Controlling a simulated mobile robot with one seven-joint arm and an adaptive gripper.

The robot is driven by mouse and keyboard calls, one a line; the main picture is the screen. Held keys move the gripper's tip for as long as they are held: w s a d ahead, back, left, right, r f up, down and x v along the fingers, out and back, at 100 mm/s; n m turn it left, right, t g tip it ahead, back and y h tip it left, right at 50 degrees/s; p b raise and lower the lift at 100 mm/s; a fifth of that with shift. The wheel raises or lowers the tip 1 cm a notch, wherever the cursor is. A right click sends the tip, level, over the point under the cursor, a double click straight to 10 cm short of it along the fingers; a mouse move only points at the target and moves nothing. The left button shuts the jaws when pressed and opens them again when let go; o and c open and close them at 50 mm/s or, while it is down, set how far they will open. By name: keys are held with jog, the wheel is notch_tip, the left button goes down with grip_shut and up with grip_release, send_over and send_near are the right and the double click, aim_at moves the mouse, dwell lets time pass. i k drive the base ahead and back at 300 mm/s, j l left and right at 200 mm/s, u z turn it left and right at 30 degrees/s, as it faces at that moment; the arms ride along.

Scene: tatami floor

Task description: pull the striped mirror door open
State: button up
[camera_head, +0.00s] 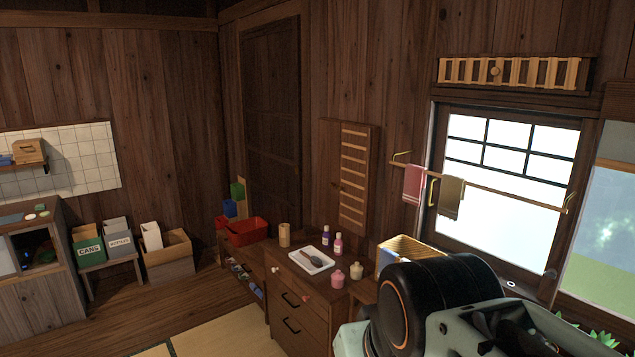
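The striped mirror door (353,180) is a dark wooden panel with a column of light slats, on a shallow wall cabinet above the drawer chest. It looks shut, flush with the cabinet. A small dark knob seems to sit near its left edge, but it is too small to tell clearly. No mirror surface shows. My arm fills the lower right corner, with a black joint and pale green link parts, well to the right of and below the door. The fingers of my gripper do not show.
Below the door, the drawer chest (300,309) carries a white tray (311,261), a wooden cup (284,235) and several small bottles. A towel rail (503,188) with two towels juts out to the right. A red bin (246,231) stands left. Open floor lies lower left.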

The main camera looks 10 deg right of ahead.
aim_at(355, 145)
jog(key=z, duration=0.45)
jog(key=i+j, duration=0.2)
jog(key=i, duration=0.25)
jog(key=i+j+u, duration=0.1)
jog(key=i, duration=0.35)
jog(key=i+j, duration=0.25)
jog(key=i, duration=0.2)
jog(key=i+j+u, duration=0.15)
jog(key=i, duration=0.35)
jog(key=i+j+u, duration=0.2)
jog(key=i, duration=0.3)
jog(key=i+z, duration=0.2)
jog(key=i, duration=0.2)
